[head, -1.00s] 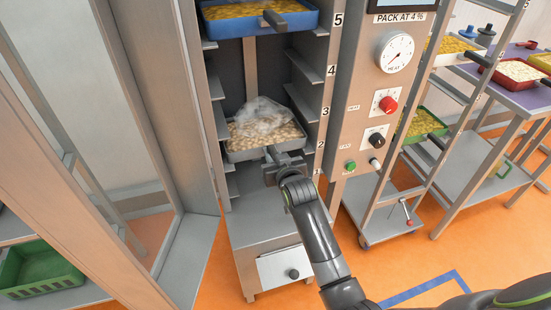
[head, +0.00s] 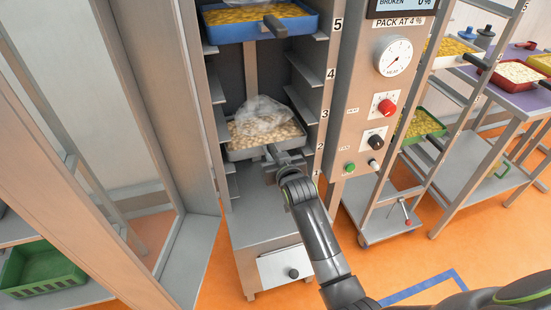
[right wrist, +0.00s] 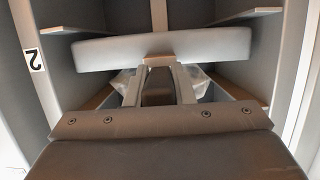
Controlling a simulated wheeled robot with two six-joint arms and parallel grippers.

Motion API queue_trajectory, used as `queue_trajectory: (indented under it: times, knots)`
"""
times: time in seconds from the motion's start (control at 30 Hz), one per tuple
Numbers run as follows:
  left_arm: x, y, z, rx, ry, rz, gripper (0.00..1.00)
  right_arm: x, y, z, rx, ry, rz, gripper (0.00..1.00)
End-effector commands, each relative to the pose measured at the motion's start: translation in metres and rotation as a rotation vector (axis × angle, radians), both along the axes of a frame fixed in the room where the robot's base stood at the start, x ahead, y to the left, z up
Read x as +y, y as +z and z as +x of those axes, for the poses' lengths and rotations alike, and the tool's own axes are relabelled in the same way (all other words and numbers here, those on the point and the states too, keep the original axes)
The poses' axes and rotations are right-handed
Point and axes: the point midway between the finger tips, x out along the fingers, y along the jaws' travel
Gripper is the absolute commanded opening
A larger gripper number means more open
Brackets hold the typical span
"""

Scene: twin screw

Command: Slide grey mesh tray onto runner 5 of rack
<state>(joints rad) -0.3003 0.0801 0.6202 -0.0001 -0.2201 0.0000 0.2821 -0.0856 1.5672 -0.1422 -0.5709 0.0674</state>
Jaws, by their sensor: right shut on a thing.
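The grey mesh tray (head: 236,154) sits low in the rack (head: 325,105), level with the runner marked 2. It holds a layer of pale pieces (head: 275,134) with a crumpled clear bag (head: 262,108) on top. My right gripper (head: 283,160) is shut on the handle at the tray's front. In the right wrist view the tray's front wall (right wrist: 95,52) spans the space between the rack's sides, and the handle (right wrist: 158,88) lies between the fingers. A blue tray (head: 228,33) of yellow pieces occupies the level at label 5. My left gripper is out of view.
Runners (head: 309,73) at labels 3 and 4, between the two trays, look empty. An open door (head: 150,120) stands left of the rack. A control panel (head: 372,130) with dial and knobs stands right. Another rack and a purple-topped table (head: 510,95) stand farther right.

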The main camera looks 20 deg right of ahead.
Motion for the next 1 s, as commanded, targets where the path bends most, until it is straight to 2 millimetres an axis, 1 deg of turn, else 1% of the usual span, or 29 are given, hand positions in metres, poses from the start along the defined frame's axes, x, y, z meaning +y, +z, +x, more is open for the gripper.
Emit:
queue_trajectory:
  times: [0.03,0.37,1.0]
  knots:
    - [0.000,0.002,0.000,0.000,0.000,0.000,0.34,0.000,0.004,0.001,-0.008,0.000,0.000,0.00]
    - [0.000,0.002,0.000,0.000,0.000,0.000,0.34,0.000,0.004,0.000,-0.008,0.000,0.000,0.00]
    - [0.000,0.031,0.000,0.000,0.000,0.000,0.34,-0.001,0.005,-0.035,-0.007,0.001,0.001,0.00]
